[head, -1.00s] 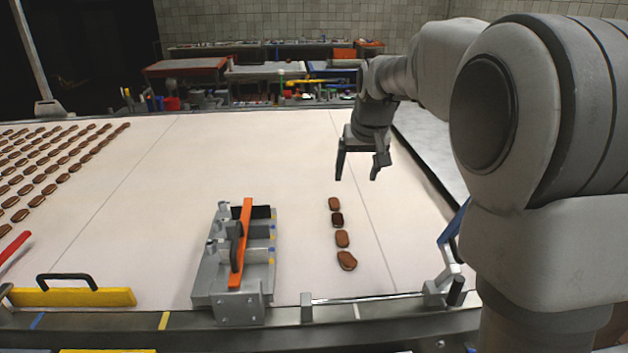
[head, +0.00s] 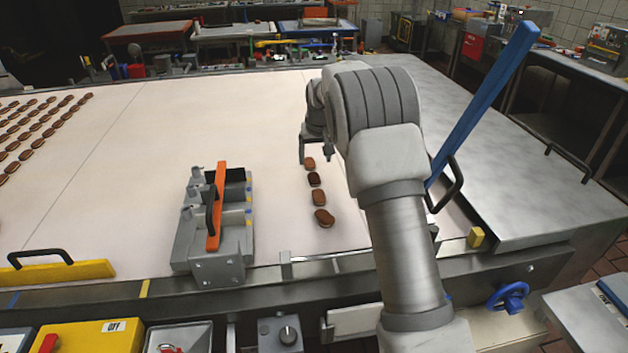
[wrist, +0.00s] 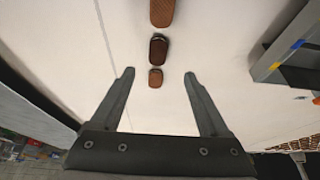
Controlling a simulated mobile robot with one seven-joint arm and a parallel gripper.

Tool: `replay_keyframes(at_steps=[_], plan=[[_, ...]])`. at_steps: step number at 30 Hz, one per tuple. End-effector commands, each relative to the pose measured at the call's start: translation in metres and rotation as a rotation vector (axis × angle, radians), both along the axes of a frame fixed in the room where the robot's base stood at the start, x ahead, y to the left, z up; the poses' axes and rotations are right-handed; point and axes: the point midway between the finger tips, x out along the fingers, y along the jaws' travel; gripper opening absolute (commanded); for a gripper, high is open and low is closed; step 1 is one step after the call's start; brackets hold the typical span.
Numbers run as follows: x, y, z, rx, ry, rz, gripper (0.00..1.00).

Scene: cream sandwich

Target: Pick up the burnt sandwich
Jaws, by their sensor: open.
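Several sandwiches lie in a short line on the white belt. One is much darker than the others, the burnt sandwich (head: 314,180). It is second from the far end, between a brown sandwich (head: 310,163) and another brown sandwich (head: 319,198). In the wrist view the burnt sandwich (wrist: 158,49) lies beyond the fingertips, with a smaller-looking brown sandwich (wrist: 155,78) nearer, roughly between the fingertip lines. My gripper (wrist: 159,76) is open and empty. In the head view my gripper (head: 314,150) is near the far end of the line, partly hidden by my arm.
A grey metal fixture (head: 180,262) with an orange bar stands left of the line. Rows of brown sandwiches (head: 35,128) lie at far left. A blue bar (head: 485,100) rises at right beside a grey metal table (head: 500,195). The belt between fixture and rows is clear.

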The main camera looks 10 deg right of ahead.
Motion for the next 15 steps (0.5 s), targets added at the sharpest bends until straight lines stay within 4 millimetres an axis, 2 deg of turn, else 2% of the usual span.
replay_keyframes(at_steps=[1, 4, 15], plan=[[0.004, 0.000, -0.011, -0.001, 0.002, 0.000, 0.79], [0.011, 0.000, -0.028, -0.001, 0.002, 0.000, 0.79], [0.023, -0.002, -0.055, 0.000, 0.001, -0.001, 0.79]])
